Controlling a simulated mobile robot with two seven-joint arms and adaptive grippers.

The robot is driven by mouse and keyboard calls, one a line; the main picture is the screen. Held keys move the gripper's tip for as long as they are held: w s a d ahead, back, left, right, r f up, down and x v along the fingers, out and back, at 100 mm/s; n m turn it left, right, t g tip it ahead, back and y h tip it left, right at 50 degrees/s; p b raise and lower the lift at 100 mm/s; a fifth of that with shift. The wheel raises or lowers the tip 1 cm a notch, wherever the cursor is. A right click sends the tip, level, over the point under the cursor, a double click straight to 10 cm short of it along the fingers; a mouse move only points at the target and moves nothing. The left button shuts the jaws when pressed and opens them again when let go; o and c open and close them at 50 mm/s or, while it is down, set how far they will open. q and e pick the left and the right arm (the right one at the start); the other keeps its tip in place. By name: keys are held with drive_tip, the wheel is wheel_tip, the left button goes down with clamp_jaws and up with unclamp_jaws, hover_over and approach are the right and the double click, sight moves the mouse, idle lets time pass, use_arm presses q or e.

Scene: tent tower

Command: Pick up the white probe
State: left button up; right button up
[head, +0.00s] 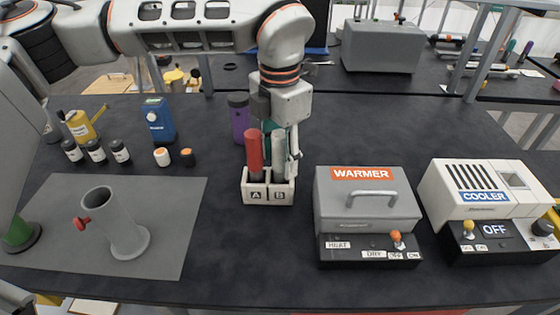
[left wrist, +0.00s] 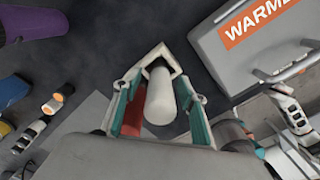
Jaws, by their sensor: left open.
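The white probe (head: 279,150) stands upright in slot B of the probe holder (head: 256,199). The red probe (head: 253,150) stands beside it in slot A. My left gripper (head: 281,154) comes down from above over the white probe. In the left wrist view, its open fingers (left wrist: 158,100) lie on both sides of the white probe (left wrist: 161,98), and part of the red probe (left wrist: 133,124) shows beside it. I cannot tell whether the fingers touch the white probe.
The grey warmer (head: 367,205) stands close to the right of the holder, with the white cooler (head: 487,190) further right. A purple bottle (head: 239,120) stands behind the holder. A grey tube stand (head: 115,225) is on the grey mat (head: 180,220) at left.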

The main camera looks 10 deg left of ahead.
use_arm(q)
wheel_tip(320, 180, down, 2)
clamp_jaws()
idle(0.4)
